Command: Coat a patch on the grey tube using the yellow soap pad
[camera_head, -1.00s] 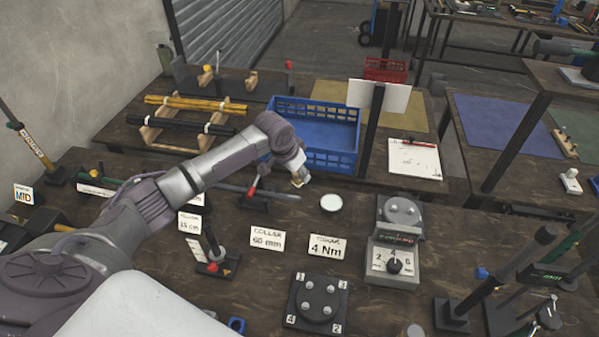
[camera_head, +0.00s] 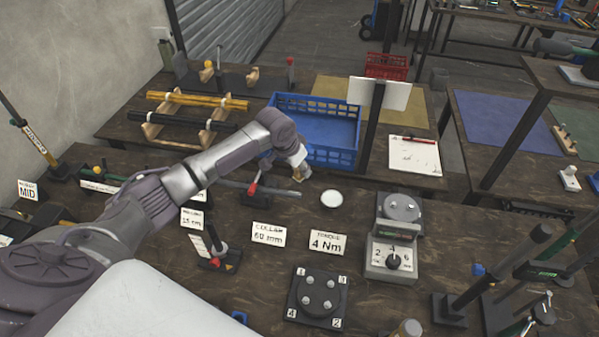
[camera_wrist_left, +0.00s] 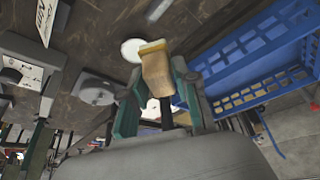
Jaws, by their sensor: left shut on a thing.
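My left gripper (camera_head: 301,175) is above the bench behind the white round dish (camera_head: 331,198), at the end of my left arm. In the left wrist view the fingers (camera_wrist_left: 155,92) are shut on the yellow soap pad (camera_wrist_left: 156,72), a tan-yellow block. The pad's far end overlaps the white dish (camera_wrist_left: 131,48) in that picture; I cannot tell whether they touch. A grey tube (camera_head: 277,192) lies along the bench just left of the dish, beside a red-handled clamp (camera_head: 252,188). Its left part is hidden behind my arm. My right gripper is not in view.
A blue crate (camera_head: 340,157) stands behind the gripper, with a post and white board (camera_head: 380,93) at its right. Label cards, a numbered dial box (camera_head: 391,262) and a black plate with knobs (camera_head: 318,298) stand in front.

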